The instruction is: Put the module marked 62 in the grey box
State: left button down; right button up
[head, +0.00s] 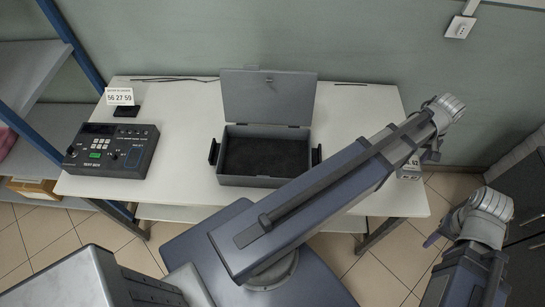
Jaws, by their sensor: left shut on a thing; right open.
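The grey box (266,181) stands on the white table with its lid (268,97) raised and a dark, empty floor inside. My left arm crosses in front of its right side. My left gripper (430,155) is right of the box, partly hidden by its own arm. It is shut on a small module (410,168), of which only a pale, marked part shows past the arm. I cannot read its number. My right gripper (434,240) is open at the lower right, mostly hidden behind its wrist, with one bluish tip showing. It is away from the table.
A dark test box (111,150) with a green display stands at the table's left. Behind it a small sign (119,96) seems to read 56 27 59. A blue-framed shelf (30,120) is at left, a dark cabinet (520,190) at right. Table (185,165) is clear between test box and grey box.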

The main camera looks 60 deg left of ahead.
aim_at(266, 161)
jog(key=k+j+z, duration=0.25)
jog(key=k+j, duration=0.9)
jog(key=k+l, duration=0.05)
jog(key=k, duration=0.05)
